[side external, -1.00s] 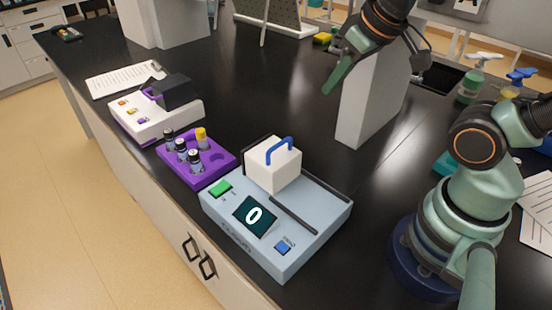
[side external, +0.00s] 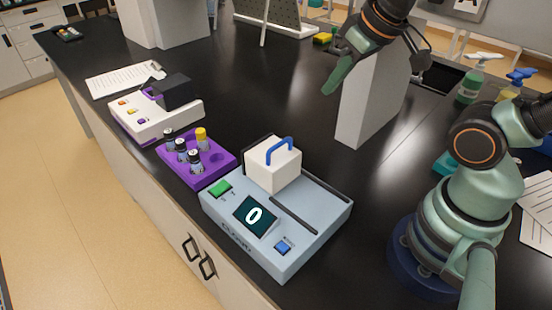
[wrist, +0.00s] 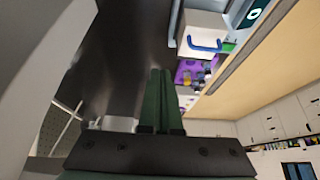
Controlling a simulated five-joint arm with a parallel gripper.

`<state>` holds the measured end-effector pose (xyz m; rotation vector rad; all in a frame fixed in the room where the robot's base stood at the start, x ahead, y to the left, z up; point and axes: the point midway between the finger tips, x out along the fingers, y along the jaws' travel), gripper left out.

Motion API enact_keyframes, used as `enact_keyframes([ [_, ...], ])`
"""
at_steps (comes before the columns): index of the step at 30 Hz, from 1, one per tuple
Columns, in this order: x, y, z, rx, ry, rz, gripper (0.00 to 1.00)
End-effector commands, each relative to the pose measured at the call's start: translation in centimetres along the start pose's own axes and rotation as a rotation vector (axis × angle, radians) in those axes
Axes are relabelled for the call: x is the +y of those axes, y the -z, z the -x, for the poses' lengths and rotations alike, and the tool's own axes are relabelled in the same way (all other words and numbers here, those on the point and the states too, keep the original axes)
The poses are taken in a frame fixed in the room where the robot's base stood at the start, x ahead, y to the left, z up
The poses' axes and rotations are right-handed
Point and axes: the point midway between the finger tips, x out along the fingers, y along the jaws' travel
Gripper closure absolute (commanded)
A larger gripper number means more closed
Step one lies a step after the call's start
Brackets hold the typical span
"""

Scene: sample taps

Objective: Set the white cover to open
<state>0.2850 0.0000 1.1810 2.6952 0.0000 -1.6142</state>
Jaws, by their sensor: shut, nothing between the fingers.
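The white cover (side external: 272,168) is a boxy block with a blue handle (side external: 280,146) on top. It sits at the back-left end of the pale blue device (side external: 310,240), and a dark slot (side external: 294,215) runs from beside it toward the right. The cover also shows at the top of the wrist view (wrist: 203,24). My gripper (side external: 328,91) is shut and empty, well above the bench, up and to the right of the cover and apart from it. Its two fingers lie together in the wrist view (wrist: 161,72).
A purple rack (side external: 212,168) with several vials stands left of the device. Beyond it is a white instrument (side external: 135,118) with a dark lid (side external: 172,90). A tall grey block (side external: 370,105) stands under my forearm. The black bench between is clear.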

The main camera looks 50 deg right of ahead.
Motion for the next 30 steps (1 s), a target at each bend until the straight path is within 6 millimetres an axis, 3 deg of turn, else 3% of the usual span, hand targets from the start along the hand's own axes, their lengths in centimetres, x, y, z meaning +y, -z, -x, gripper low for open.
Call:
enact_keyframes([
  [7, 0.0, 0.0, 0.0, 0.000, 0.000, 0.000, 1.00],
  [11, -0.2, 0.1, 0.0, -0.005, 0.003, 0.028, 0.58],
  [14, -0.9, 0.4, 0.1, -0.029, 0.015, 0.141, 0.58],
  [24, -6.1, 2.2, 0.9, -0.161, 0.159, 1.019, 0.58],
  [30, -8.5, 2.7, 1.2, -0.197, 0.252, 1.410, 0.58],
])
